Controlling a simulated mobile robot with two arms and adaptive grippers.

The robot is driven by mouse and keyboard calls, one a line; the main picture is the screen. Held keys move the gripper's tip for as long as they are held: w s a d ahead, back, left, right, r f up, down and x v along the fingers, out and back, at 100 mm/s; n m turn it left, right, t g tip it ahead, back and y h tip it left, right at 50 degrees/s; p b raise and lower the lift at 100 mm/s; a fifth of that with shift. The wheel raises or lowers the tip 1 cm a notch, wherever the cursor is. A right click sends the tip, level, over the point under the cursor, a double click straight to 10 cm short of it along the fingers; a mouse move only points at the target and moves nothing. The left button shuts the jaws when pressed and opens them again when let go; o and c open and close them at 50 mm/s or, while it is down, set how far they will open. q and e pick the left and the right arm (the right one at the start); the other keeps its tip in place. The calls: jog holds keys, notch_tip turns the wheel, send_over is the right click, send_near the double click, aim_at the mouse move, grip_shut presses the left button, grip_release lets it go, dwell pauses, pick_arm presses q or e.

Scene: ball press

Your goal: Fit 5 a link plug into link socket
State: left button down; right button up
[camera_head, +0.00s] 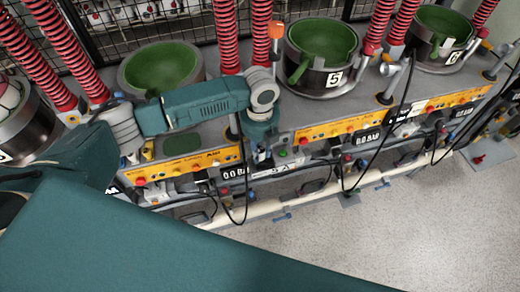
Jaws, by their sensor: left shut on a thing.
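My left arm comes in from the left, bent over the front of the presses. My left gripper (262,153) points down at the front edge between two yellow control panels, just left of the panel under press 5. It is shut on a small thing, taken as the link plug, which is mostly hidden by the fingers. A plate marked "5 A" (280,169) is just below and right of the gripper. The link socket is too small to make out, and I cannot tell whether the plug touches it. My right gripper is not in view.
Press bowl 5 (320,60) stands behind the gripper, another green bowl (161,66) to its left, and bowl 6 (440,38) at the right. Black cables (245,205) hang along the front. A pale pipe (310,197) runs low. The floor (400,235) at lower right is clear.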

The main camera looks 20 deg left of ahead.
pick_arm(q)
jog(key=shift+f, duration=0.25)
jog(key=shift+f, duration=0.25)
jog(key=shift+f, duration=0.25)
jog(key=shift+a+f, duration=0.1)
jog(key=shift+f, duration=0.1)
dwell(0.4)
